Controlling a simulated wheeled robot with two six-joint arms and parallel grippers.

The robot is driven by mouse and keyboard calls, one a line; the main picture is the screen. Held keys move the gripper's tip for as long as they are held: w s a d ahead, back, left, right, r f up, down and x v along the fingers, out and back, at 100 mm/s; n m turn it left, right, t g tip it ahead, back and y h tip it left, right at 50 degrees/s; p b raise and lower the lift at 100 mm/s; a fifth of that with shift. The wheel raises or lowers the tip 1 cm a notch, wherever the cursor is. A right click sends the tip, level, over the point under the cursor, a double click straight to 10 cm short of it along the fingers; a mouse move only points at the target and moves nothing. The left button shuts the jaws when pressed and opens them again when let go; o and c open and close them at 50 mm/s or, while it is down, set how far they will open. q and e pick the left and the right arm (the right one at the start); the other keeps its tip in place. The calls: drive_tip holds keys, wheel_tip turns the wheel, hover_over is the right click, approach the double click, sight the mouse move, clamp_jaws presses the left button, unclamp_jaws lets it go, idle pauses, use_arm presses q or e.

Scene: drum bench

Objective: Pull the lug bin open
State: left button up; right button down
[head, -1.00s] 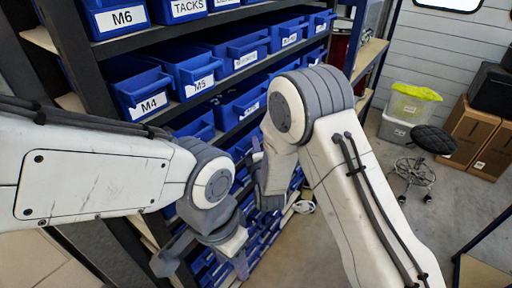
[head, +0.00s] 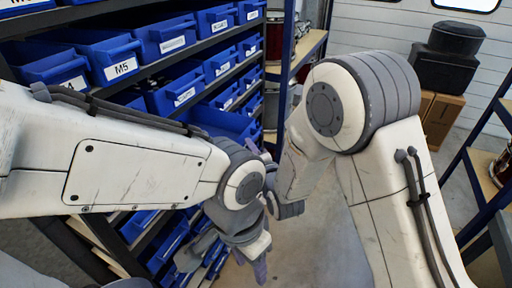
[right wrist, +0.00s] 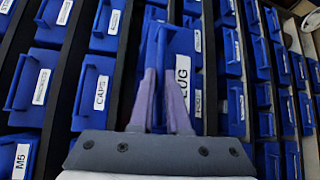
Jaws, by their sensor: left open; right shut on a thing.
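The lug bin, a blue bin with a white label reading "LUG" (right wrist: 183,82), is at the middle of the right wrist view and looks closer to the camera than its neighbours. My right gripper (right wrist: 163,78) is shut on its front edge. In the head view a blue bin (head: 226,122) sticks out from the rack by the right gripper's fingers and appears to be the lug bin; its label is not visible there. The right gripper is mostly hidden behind my left wrist. My left gripper (head: 228,260) is open and empty, pointing down, below the right one and in front of the lower bins.
The dark rack holds rows of blue labelled bins, such as M5 (head: 119,68) and CAPS (right wrist: 100,92), close around the lug bin. A black case (head: 443,72) sits on cardboard boxes at the back right. Clear floor (head: 325,240) lies right of the rack.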

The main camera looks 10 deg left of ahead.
drive_tip(key=shift+s+d, duration=0.1)
drive_tip(key=shift+d, duration=0.1)
drive_tip(key=c, duration=0.9)
unclamp_jaws()
drive_tip(key=p+v, duration=1)
drive_tip(key=p, duration=0.2)
drive_tip(key=shift+s+p, duration=0.2)
drive_tip(key=shift+p, duration=0.15)
